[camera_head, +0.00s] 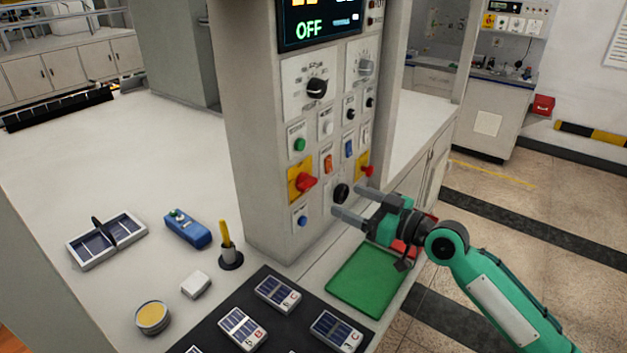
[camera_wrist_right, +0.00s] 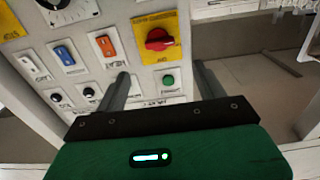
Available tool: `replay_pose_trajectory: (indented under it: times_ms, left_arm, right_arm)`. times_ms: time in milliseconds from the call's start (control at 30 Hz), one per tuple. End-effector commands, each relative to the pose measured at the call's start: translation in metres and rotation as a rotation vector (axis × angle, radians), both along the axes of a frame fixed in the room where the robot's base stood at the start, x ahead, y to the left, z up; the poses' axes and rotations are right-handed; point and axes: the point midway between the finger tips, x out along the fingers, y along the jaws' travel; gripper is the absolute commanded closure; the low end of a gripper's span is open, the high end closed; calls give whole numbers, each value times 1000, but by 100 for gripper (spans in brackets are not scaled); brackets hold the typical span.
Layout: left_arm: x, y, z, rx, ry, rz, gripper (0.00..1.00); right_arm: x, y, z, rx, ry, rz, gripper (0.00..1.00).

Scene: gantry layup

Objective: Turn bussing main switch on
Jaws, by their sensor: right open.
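The control panel (camera_head: 330,130) stands upright on the bench with many knobs, buttons and rocker switches. Its labels are too small to read, so I cannot tell which control is the bussing main switch. A red rotary knob on a yellow plate (camera_head: 304,182) is at the lower left, and another (camera_head: 368,170) is at the right edge. An orange rocker (camera_head: 328,163) and a blue rocker (camera_head: 348,148) sit between them. My right gripper (camera_head: 350,202) is open and empty before the panel's lower right. In the wrist view, a red knob (camera_wrist_right: 158,40) and a green button (camera_wrist_right: 168,81) show between its fingers.
A display (camera_head: 318,22) reading OFF tops the panel. A green mat (camera_head: 366,279) lies below my right gripper. A dark mat with several small labelled modules (camera_head: 278,294), a blue device (camera_head: 187,229), a yellow-filled tin (camera_head: 152,317) and a tray (camera_head: 75,254) occupy the bench.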

Motion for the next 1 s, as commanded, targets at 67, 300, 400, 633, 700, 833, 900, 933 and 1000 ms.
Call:
replay_pose_trajectory:
  times_ms: [67,300,400,633,700,833,900,933,1000]
  left_arm:
    - [-3,-9,11,-9,4,0,64]
    - [0,-1,29,-2,0,-3,64]
    - [2,4,34,4,-2,-3,64]
    - [3,5,40,5,-4,-2,64]
    - [3,5,40,5,-4,-1,64]
    - [3,5,40,5,-4,-1,64]
    - [3,4,39,4,-4,-1,64]
    - [3,4,39,4,-4,-1,64]
    - [3,3,39,3,-4,-1,64]
  right_arm:
    - [9,14,5,3,0,1,29]
    - [36,51,4,1,2,1,29]
    - [45,64,4,1,2,1,29]
    - [58,80,1,-1,-1,0,29]
    - [59,82,1,-1,0,0,29]
    - [60,82,0,-1,0,0,29]
    - [59,82,0,-1,0,0,29]
    - [59,82,0,-1,0,0,29]
    - [59,82,0,-1,0,0,37]
